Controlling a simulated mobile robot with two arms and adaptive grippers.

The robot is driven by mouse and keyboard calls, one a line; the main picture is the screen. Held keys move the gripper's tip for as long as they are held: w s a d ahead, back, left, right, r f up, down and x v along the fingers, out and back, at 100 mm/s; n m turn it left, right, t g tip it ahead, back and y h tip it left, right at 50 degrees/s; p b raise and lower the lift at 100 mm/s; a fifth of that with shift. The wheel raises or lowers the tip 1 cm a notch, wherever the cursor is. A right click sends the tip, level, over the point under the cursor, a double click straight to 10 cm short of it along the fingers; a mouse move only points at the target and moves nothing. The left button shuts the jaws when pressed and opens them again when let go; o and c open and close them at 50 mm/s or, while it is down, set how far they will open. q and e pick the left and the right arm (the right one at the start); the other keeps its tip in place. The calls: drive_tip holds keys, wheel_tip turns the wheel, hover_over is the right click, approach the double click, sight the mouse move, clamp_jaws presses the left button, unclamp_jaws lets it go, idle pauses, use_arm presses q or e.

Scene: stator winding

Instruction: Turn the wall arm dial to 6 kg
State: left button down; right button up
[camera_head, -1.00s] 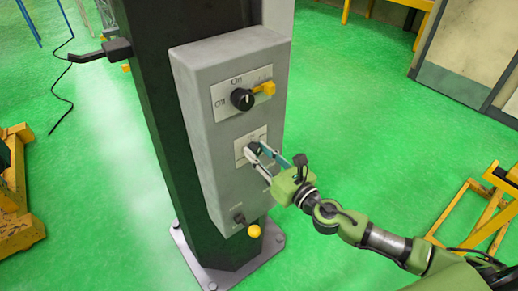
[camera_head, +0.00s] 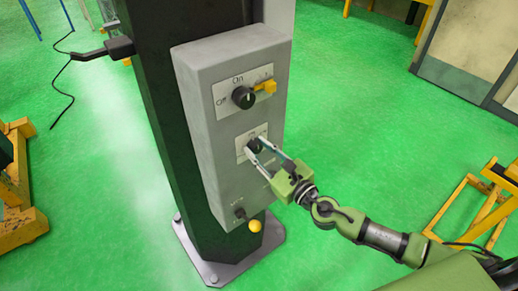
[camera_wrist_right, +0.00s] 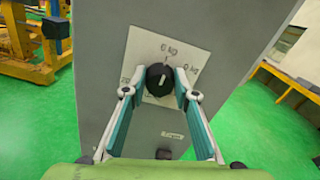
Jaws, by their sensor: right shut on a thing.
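The wall arm dial is a black knob (camera_head: 253,145) on a white label plate on the grey control box (camera_head: 203,165). In the right wrist view the dial (camera_wrist_right: 160,78) has a white pointer mark, seen near upright and tilted slightly to the right. The plate (camera_wrist_right: 149,53) reads "6 kg" above the dial and "0 kg" to its right; a left marking is partly hidden. My right gripper (camera_head: 265,155) is shut on the dial, one fingertip on each side, as the right wrist view also shows (camera_wrist_right: 158,95). My left gripper is not in view.
Above sits an On/Off rotary switch (camera_head: 243,97) with a yellow tab (camera_head: 266,87). Below are a small black knob (camera_head: 239,212) and a yellow ball (camera_head: 255,226). The box is on a dark column (camera_head: 175,130).

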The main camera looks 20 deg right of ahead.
drive_tip(key=shift+f, duration=0.1)
drive_tip(key=o, duration=1.1)
drive_tip(key=v, duration=1.2)
